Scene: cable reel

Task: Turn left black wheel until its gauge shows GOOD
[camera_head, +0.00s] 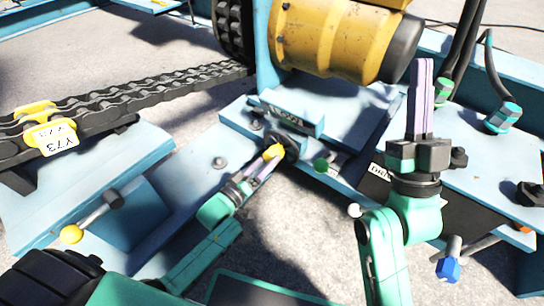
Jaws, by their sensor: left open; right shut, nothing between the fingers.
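A small black wheel (289,149) sits on the blue frame near the middle of the head view, with a yellow handle (273,152) at its left edge. My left gripper (265,165) is open, its purple fingertips close beside the yellow handle. I cannot tell whether they touch it or reach around it. I cannot make out a gauge reading. My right gripper (422,68) is shut and empty, pointing up at the right, well apart from the wheel.
A yellow motor (330,38) stands behind the wheel. A black chain (140,96) runs at the left past a yellow tag marked Y73 (50,136). A lever with a yellow knob (72,234) is at the lower left. A green knob (321,165) sits right of the wheel.

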